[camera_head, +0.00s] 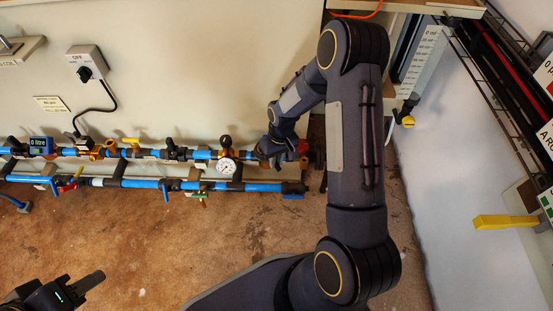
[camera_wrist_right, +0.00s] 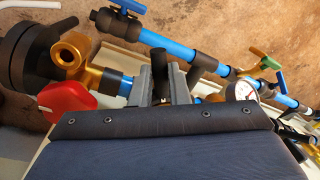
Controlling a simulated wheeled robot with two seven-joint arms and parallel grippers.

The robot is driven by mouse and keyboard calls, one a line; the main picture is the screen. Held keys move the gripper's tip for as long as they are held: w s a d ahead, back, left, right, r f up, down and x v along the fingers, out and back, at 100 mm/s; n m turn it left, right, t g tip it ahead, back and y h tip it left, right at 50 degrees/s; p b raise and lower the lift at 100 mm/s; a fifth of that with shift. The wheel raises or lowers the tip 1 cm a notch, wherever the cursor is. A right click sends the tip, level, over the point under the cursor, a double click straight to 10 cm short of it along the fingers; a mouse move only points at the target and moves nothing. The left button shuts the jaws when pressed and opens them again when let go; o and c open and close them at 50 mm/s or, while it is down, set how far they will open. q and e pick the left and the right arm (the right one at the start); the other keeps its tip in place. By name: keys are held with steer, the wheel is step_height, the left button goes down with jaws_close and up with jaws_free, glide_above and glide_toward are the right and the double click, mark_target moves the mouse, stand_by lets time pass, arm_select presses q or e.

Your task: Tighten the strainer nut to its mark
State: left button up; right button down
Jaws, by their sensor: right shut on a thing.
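The upper blue pipe run carries dark and brass fittings along the wall. My right gripper (camera_head: 263,152) is at its right part, between the pressure gauge (camera_head: 226,166) and the red-handled valve (camera_head: 303,146). In the right wrist view, my right gripper's grey fingers (camera_wrist_right: 164,88) close around a dark cylindrical part (camera_wrist_right: 165,75), apparently the strainer nut. The fingers and palm hide most of it, and no mark is readable. My left gripper (camera_head: 89,283) is at the lower left, away from the pipes; its jaw opening cannot be made out.
A lower blue pipe (camera_head: 140,183) runs close below the upper one. In the right wrist view, a brass fitting (camera_wrist_right: 75,58) and red handle (camera_wrist_right: 66,99) lie left of the fingers, and the gauge (camera_wrist_right: 243,89) right. The brown floor (camera_head: 150,240) in front is clear.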

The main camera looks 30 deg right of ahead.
steer(key=shift+a, duration=0.15)
steer(key=shift+w+a+m+t+p, duration=0.15)
steer(key=shift+w+a+m+p, duration=0.15)
steer(key=shift+a+m, duration=0.7)
steer(key=shift+w+a+m+t+p, duration=0.15)
steer(key=shift+a+m+p, duration=0.25)
steer(key=shift+m, duration=1.15)
steer(key=shift+w+a+m+t+p, duration=0.1)
steer(key=shift+w+a+m+p, duration=0.4)
steer(key=shift+m, duration=0.75)
steer(key=shift+s+a, duration=0.15)
steer(key=shift+a, duration=0.05)
steer(key=c, duration=1.4)
jaws_free()
